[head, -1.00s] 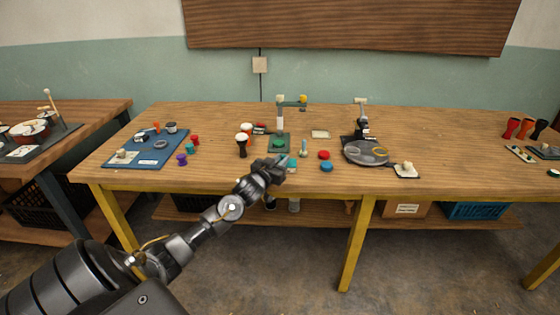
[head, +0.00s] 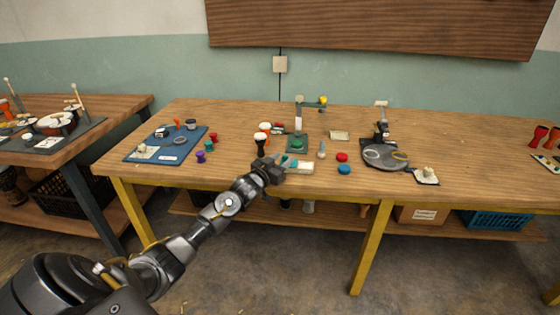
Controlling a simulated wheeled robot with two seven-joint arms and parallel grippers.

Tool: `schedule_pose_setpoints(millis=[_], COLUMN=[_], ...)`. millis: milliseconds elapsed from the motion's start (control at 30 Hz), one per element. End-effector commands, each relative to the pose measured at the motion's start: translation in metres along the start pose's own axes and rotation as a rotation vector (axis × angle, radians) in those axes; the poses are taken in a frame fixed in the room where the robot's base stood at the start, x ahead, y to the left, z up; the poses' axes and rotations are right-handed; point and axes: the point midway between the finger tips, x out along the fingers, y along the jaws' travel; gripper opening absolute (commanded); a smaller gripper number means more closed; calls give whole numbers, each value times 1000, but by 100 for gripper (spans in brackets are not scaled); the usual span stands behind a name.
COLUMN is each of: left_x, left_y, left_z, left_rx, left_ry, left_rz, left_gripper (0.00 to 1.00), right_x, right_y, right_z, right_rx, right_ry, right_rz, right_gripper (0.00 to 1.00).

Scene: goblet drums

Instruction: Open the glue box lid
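A small pale box with a teal part (head: 303,167), which looks like the glue box, sits near the front edge of the bench. It is small, and I cannot tell how its lid stands. My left gripper (head: 277,168) is just left of it, over the bench's front edge. The fingers are dark and tiny, so their opening and any contact with the box cannot be made out. My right gripper is not in view.
A green-based stand (head: 297,144) is behind the box. Red (head: 342,157) and blue (head: 344,169) round pieces lie to its right, and a goblet drum (head: 261,142) stands behind my gripper. A blue mat (head: 190,148) lies at left. Bare bench (head: 460,130) shows at right.

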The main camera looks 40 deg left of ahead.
Motion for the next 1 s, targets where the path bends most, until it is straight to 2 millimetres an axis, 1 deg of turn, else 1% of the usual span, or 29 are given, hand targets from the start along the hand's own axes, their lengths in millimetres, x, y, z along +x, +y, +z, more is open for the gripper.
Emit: schedule_pose_setpoints(millis=[267,367,467,700,800,900,1000], left_x=[-1,-9,-24,-73,-89,-101,-107], left_y=[-1,-1,0,0,0,0,0], left_z=[0,1,1,1,1,1,1], left_rx=[0,0,0,1,0,0,-1], left_ry=[0,-1,-1,-2,-2,-1,-1], left_rz=[-2,-1,0,1,0,-1,-1], left_gripper=[41,41,41,41,41,41,41], right_x=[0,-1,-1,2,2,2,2], right_y=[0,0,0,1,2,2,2], right_z=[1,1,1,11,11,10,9], right_rx=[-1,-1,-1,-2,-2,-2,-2], right_ry=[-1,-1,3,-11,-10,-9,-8], right_rz=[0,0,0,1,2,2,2], right_gripper=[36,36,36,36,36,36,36])
